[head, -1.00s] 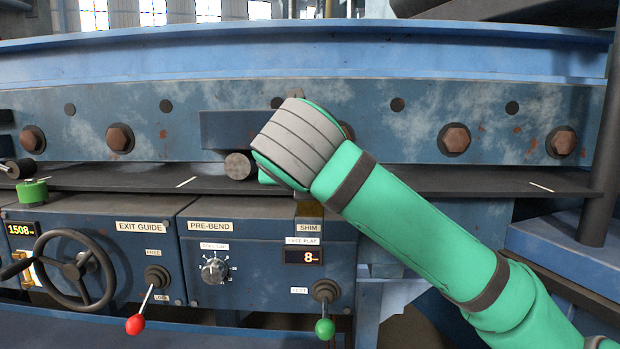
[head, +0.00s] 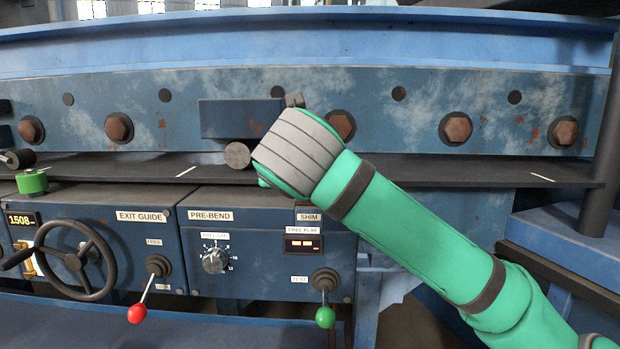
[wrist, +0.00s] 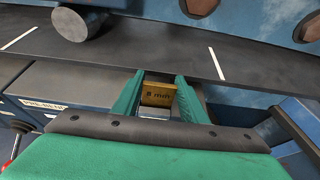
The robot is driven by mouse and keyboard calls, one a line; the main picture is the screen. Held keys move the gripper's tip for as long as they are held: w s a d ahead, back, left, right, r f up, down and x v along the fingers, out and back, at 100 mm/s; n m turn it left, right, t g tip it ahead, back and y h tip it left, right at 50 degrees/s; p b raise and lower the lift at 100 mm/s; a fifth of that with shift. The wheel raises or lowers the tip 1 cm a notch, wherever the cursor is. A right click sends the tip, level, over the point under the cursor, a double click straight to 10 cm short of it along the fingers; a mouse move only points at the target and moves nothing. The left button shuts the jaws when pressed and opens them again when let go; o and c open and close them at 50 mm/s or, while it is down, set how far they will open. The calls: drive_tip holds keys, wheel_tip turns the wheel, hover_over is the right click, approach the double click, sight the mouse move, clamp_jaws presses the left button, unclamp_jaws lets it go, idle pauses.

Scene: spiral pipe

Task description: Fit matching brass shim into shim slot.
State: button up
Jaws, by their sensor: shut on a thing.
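In the wrist view, a brass shim (wrist: 157,94) marked "8 mm" stands between the two green fingers of my gripper (wrist: 160,88), which is shut on it. A pale grey piece shows just below the shim. The shim is at the machine's top ledge, before the dark plate; I cannot tell how far it sits in a slot. In the head view my wrist covers the fingers and the shim. The SHIM label (head: 309,216) is on the panel below my wrist, and the slot opening is not clearly visible. The FREE PLAY display (head: 303,244) shows short lit marks.
The long dark plate (head: 450,172) runs across behind my gripper, with a round bar end (head: 237,155) to its left. Below are the green-knobbed TEST lever (head: 325,316), the red-knobbed lever (head: 137,313), the roll-gap dial (head: 215,260) and the handwheel (head: 75,262).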

drive_tip(key=shift+f, duration=0.1)
drive_tip(key=o, duration=1.4)
drive_tip(key=shift+a, duration=0.1)
drive_tip(key=shift+s, duration=0.45)
drive_tip(key=v, duration=1)
drive_tip(key=shift+w, duration=0.1)
